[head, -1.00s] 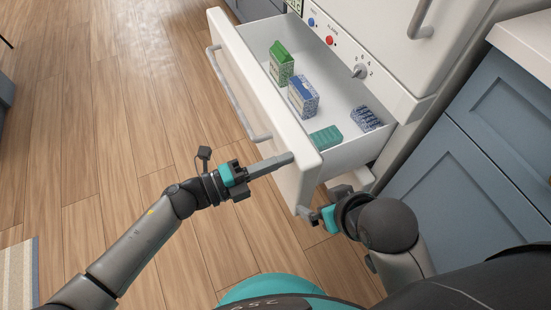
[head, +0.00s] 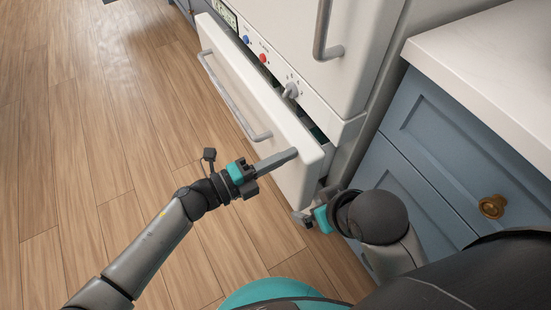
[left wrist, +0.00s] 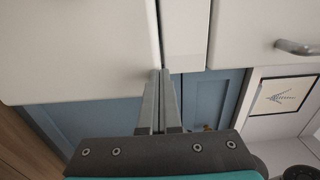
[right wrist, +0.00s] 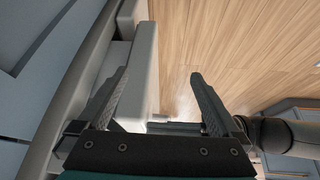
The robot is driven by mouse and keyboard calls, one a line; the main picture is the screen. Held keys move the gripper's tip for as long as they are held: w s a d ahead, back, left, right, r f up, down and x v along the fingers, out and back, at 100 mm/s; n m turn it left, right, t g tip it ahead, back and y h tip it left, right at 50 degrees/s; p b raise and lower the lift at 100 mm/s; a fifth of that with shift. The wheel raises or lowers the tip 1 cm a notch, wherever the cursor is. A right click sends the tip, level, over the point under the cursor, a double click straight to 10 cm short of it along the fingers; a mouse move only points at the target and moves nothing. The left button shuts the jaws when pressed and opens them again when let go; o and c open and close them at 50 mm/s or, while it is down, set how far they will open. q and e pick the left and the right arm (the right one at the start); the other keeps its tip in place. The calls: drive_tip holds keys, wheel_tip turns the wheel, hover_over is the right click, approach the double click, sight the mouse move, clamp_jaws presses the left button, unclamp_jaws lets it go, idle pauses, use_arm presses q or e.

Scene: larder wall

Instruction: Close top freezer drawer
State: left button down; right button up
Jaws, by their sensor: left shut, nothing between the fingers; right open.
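The top freezer drawer (head: 275,118) is a white front with a long grey bar handle (head: 232,95). It stands out slightly from the freezer body, with a narrow dark gap along its top. A little green shows in the gap; the other contents are hidden. My left gripper (head: 289,156) is shut and empty, its fingertips at the near end of the drawer front. In the left wrist view the tips (left wrist: 161,76) are by the edge of a white panel; contact is unclear. My right gripper (head: 303,216) is open, low beside the freezer's near side, with a pale panel edge (right wrist: 145,70) between its fingers.
A white door with a grey handle (head: 324,35) is above that. Blue cabinets (head: 425,165) under a white counter (head: 490,50) stand at right. The wooden floor (head: 120,130) at left is clear.

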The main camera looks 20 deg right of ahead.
use_arm(q)
drive_tip(key=shift+x, duration=1.6)
